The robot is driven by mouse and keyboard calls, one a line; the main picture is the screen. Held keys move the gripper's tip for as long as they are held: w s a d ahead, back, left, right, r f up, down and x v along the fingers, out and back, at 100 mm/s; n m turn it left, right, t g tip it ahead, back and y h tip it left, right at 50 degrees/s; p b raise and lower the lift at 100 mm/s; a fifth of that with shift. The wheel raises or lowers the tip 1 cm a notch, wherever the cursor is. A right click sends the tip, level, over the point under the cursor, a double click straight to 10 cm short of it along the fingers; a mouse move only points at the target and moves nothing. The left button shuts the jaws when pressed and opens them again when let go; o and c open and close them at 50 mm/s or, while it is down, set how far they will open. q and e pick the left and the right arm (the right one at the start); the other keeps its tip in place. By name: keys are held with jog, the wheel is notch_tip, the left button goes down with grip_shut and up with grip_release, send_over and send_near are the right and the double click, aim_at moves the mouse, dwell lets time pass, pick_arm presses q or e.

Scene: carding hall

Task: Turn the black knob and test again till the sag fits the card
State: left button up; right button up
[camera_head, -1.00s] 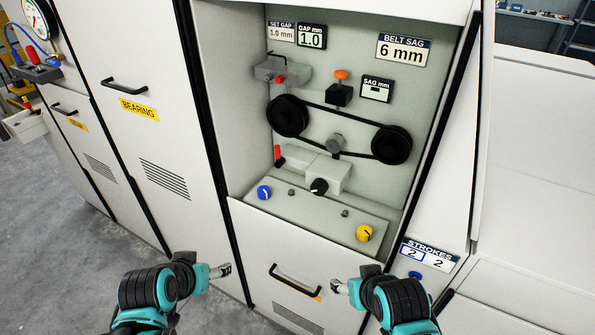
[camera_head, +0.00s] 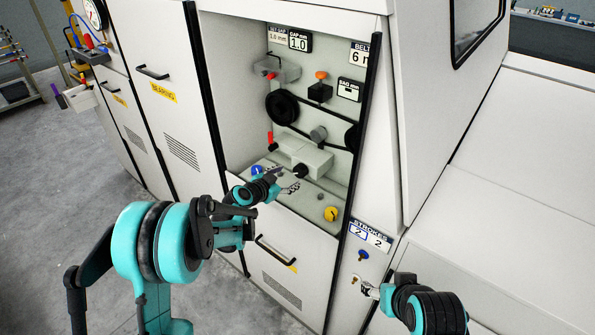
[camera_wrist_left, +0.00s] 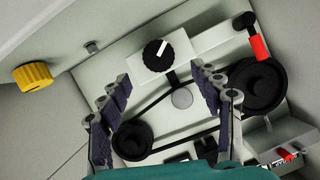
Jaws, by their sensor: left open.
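The black knob (camera_head: 300,171) with a white mark sits on a grey block in the open cabinet bay. It also shows in the left wrist view (camera_wrist_left: 157,55). My left gripper (camera_head: 284,180) is open in front of the knob; in the left wrist view its fingers (camera_wrist_left: 162,88) are spread, with nothing between them. The belt sag card (camera_head: 359,54) is partly cut off; its 6 shows. The sag display (camera_head: 350,90) has no readable number. A black belt runs around two pulleys (camera_head: 283,108). My right gripper (camera_head: 369,290) is outside the cabinet; its fingers are too small to judge.
A blue knob (camera_head: 257,170) and a yellow knob (camera_head: 331,214) flank the ledge. A red handle (camera_head: 270,138) and an orange-topped black box (camera_head: 320,91) are behind. The strokes counter (camera_head: 371,236) reads 2 and 2. The bay's side walls bound the space.

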aim_at(298, 172)
pick_arm(q)
jog(key=b+x, duration=0.1)
jog(key=x, duration=0.6)
jog(key=shift+d, duration=0.1)
jog(key=c, duration=1.2)
